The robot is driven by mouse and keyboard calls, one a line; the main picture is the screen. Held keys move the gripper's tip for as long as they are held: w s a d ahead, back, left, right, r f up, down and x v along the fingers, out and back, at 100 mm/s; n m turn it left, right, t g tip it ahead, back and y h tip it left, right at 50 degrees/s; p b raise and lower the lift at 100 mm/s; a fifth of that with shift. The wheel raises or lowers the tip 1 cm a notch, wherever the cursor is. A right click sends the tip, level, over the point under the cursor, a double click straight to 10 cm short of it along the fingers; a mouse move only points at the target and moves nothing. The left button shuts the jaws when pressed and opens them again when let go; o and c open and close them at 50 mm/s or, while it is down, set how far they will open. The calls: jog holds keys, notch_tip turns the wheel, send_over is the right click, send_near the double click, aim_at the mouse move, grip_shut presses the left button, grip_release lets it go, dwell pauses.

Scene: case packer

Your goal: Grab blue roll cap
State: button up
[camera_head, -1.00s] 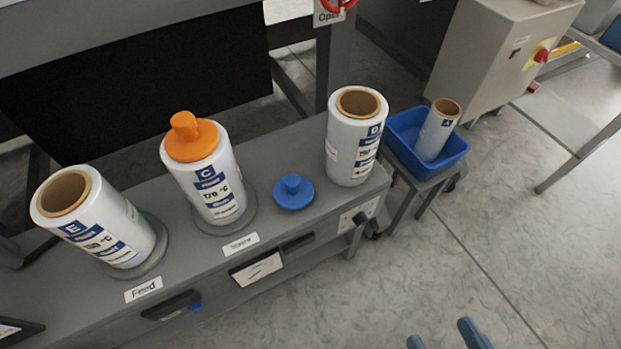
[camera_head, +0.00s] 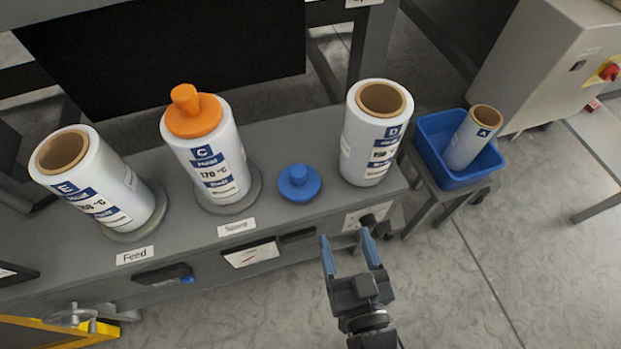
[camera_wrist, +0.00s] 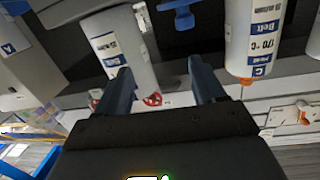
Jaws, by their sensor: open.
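The blue roll cap (camera_head: 299,183) lies on the grey bench top, a round disc with a knob on top, between roll C (camera_head: 221,172) and roll D (camera_head: 366,146). My gripper (camera_head: 346,246) is open and empty, in front of the bench's front edge, nearer the camera and a little right of the cap. In the wrist view, the cap (camera_wrist: 182,19) shows at the top, beyond my open fingers (camera_wrist: 162,88) and apart from them.
Roll E (camera_head: 108,187) stands at the left on the bench (camera_head: 270,135). An orange cap (camera_head: 192,114) sits on roll C. A blue bin (camera_head: 436,127) holding roll A (camera_head: 469,142) stands at the right. Open floor lies in front of the bench.

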jog(key=n+y, duration=0.2)
send_near(296, 165)
jog(key=shift+w+d+f+b, duration=0.15)
jog(key=shift+w+f, duration=0.2)
jog(key=shift+w, duration=0.25)
jog(key=shift+w+f+b, duration=0.15)
jog(key=shift+w+f, duration=0.2)
jog(key=shift+w, duration=0.3)
jog(key=shift+x, duration=1.5)
jog(key=w, duration=0.1)
jog(key=w+a+p, duration=0.1)
jog(key=w, duration=0.1)
jog(key=shift+w+a+r+p, duration=0.15)
jog(key=shift+a+r+p, duration=0.05)
jog(key=shift+a+p, duration=0.2)
jog(key=shift+w+a+f, duration=0.1)
jog(key=shift+w+a, duration=0.1)
jog(key=shift+w, duration=0.45)
jog(key=shift+c, duration=0.5)
jog(key=c, duration=1)
